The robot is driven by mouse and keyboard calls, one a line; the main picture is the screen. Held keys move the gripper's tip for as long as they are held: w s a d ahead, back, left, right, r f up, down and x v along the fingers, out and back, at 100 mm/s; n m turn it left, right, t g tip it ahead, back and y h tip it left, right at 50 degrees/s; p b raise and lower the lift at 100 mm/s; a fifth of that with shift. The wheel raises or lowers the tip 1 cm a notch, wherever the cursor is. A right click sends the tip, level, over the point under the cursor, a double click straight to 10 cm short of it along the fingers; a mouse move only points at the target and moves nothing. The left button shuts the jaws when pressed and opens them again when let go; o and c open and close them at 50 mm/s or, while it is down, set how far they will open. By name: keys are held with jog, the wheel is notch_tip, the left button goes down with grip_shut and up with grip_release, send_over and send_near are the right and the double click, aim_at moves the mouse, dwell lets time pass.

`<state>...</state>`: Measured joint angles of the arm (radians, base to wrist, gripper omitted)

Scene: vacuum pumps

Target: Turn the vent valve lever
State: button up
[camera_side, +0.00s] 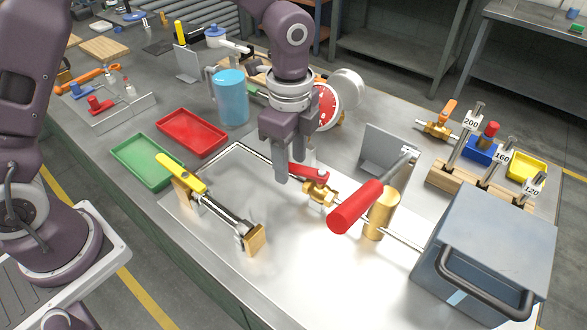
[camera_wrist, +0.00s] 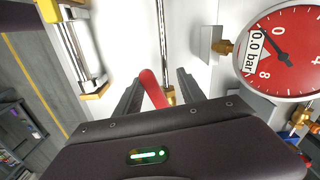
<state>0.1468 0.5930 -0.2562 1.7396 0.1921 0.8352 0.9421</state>
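The vent valve (camera_side: 320,192) is a brass body with a red lever (camera_side: 312,173) on the thin pipe across the white plate. My gripper (camera_side: 287,172) points down at the lever's left end and partly covers it in the side view. In the wrist view, the two dark fingers of my gripper (camera_wrist: 158,80) stand apart. The red lever (camera_wrist: 151,88) shows between them, nearer the left finger, with a gap on each side. Its near end is hidden behind the gripper body. I cannot tell exactly how high the fingertips are relative to the lever.
A red pressure gauge (camera_wrist: 290,50) reading "0.0 bar" stands behind. A pump with a red grip (camera_side: 355,207) and brass cylinder (camera_side: 383,210) is to the right, beside a grey box (camera_side: 490,250). A yellow-handled device (camera_side: 215,205) lies left. The plate's front is clear.

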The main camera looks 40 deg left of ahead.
jog(key=shift+r, duration=0.6)
jog(key=shift+r, duration=0.1)
notch_tip(320, 180, up, 6)
jog(key=shift+f, duration=0.1)
dwell(0.3)
